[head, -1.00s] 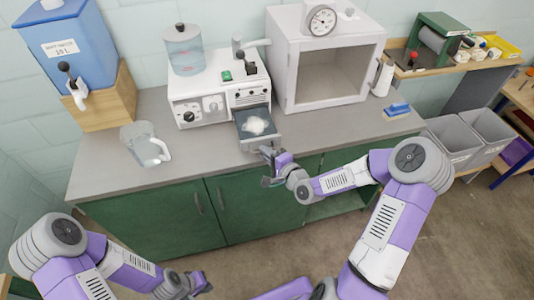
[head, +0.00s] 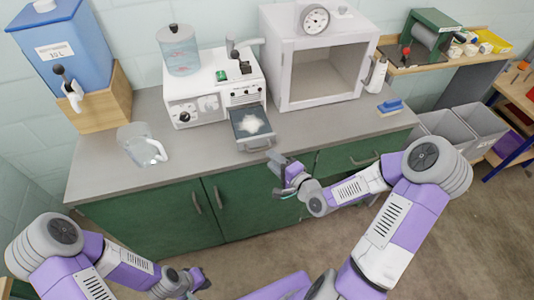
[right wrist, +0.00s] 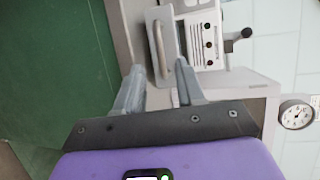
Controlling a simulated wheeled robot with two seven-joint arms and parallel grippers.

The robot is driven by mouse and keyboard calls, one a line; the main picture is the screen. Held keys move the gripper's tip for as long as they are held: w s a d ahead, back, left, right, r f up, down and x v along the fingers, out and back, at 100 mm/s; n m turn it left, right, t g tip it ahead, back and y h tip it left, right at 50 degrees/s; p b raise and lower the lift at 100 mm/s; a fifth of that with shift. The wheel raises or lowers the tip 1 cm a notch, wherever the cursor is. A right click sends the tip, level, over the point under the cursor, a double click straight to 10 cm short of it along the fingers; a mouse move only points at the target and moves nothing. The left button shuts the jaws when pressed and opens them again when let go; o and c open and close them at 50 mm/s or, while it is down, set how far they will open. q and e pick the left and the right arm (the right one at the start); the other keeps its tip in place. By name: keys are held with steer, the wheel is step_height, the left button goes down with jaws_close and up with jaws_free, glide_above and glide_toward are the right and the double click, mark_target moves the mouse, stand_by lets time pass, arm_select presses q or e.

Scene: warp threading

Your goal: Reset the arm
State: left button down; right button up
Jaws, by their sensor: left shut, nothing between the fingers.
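My right gripper (head: 273,177) hangs just in front of the counter's front edge, near the pulled-out tray drawer (head: 238,127) of the white machine. Its fingers are apart with nothing seen between them; the right wrist view also shows the two spread fingers (right wrist: 158,82). The drawer's handle (right wrist: 160,48) lies beyond the fingertips, apart from them. My left gripper (head: 205,282) is low at the bottom of the head view, away from the counter, shut and empty.
The white machine (head: 193,104) stands on the grey counter (head: 205,160). A clear jug (head: 135,143) and a blue tank (head: 58,45) are left of it. A white cabinet (head: 280,75) and a blue brush (head: 390,105) are to the right. Open floor lies in front.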

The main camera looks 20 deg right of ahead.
steer(key=shift+s+d+r, duration=0.1)
steer(key=shift+s, duration=0.4)
steer(key=s+a+f+n+g+y, duration=0.1)
steer(key=s+a+f+n+g, duration=0.3)
steer(key=f, duration=0.4)
steer(key=s+a+f+n+g, duration=0.2)
steer(key=a+f+g, duration=0.2)
steer(key=a+f, duration=0.3)
steer(key=s+a+f+n+g+h, duration=0.1)
steer(key=s+a+f+n+g, duration=0.2)
steer(key=s+f+n+g, duration=0.4)
steer(key=s+f, duration=0.2)
steer(key=s, duration=0.3)
steer(key=shift+s+a+f, duration=0.15)
steer(key=shift+s+a, duration=0.15)
steer(key=shift+d, duration=0.1)
